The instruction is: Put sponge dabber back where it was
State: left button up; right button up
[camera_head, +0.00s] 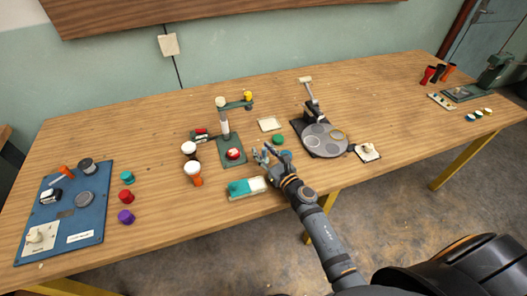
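I cannot pick out the sponge dabber for certain. A small pale piece (368,149) sits on a white square pad at the right of the round grey palette (325,139). A shallow tray (258,185) with a teal part lies at the table's front edge. My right gripper (264,155) is low over the table, just behind this tray and in front of a green round piece (278,140). Its fingers look spread, with nothing clearly held between them. My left gripper is out of view.
A blue board (68,210) with several parts lies at far left, beside coloured round pieces (126,197). Red and black cups (429,75) stand at far right. Bare wood lies behind.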

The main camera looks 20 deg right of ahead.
jog(key=shift+r, duration=0.1)
jog(key=shift+s+d, duration=0.1)
jog(key=shift+s, duration=0.15)
jog(key=b+v, duration=0.1)
jog(key=v, duration=0.2)
jog(key=b+v, duration=0.2)
jog(key=v, duration=0.2)
jog(key=b+v, duration=0.1)
jog(key=v, duration=0.2)
jog(key=shift+s+f+b, duration=0.25)
jog(key=shift+s+b, duration=0.05)
jog(key=shift+s+d+r, duration=0.1)
jog(key=shift+s, duration=0.2)
jog(key=shift+s+r, duration=0.15)
jog(key=shift+r, duration=0.05)
